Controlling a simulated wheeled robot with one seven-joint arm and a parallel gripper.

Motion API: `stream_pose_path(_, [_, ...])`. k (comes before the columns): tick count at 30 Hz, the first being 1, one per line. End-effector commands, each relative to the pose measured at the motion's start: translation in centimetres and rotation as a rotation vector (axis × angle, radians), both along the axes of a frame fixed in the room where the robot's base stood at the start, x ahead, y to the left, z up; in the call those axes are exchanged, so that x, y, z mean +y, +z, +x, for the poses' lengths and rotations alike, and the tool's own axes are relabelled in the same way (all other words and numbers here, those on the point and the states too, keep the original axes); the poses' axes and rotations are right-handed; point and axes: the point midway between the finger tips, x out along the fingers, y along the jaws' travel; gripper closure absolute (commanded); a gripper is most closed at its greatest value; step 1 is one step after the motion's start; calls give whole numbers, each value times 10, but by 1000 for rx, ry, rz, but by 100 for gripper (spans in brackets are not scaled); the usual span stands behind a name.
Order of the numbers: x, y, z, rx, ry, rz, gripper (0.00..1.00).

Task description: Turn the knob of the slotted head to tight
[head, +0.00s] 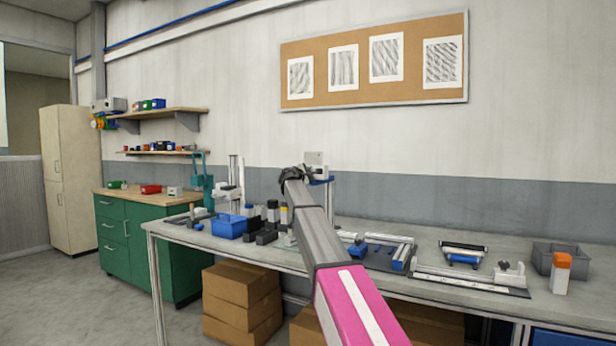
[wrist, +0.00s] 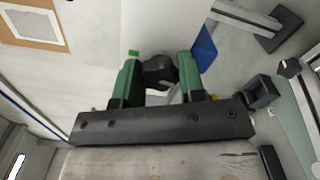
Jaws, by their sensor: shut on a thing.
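My gripper (wrist: 159,74) shows in the wrist view with two green fingers on a dark bar. The fingers are shut on a black rounded knob (wrist: 158,68). The knob sits against a pale upright surface, which seems to be the slotted head. In the head view my arm reaches over the bench and its dark end (head: 293,174) is at a light grey head (head: 316,159) on a stand. The knob is hidden there behind my arm. Its marking and turn angle cannot be read.
The workbench (head: 480,236) holds a blue bin (head: 229,226) and dark blocks left of my arm. Right of it are trays with blue parts, a grey bin (head: 560,256) and an orange-capped bottle (head: 561,273). Cardboard boxes (head: 242,290) stand below. A pinboard (head: 375,93) hangs behind.

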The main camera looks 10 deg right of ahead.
Motion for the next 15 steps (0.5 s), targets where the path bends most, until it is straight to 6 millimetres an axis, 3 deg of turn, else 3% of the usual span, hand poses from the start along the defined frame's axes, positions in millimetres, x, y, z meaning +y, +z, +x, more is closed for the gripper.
stream_pose_path(15, [0, -1, 0, -277, 0, 388, 87])
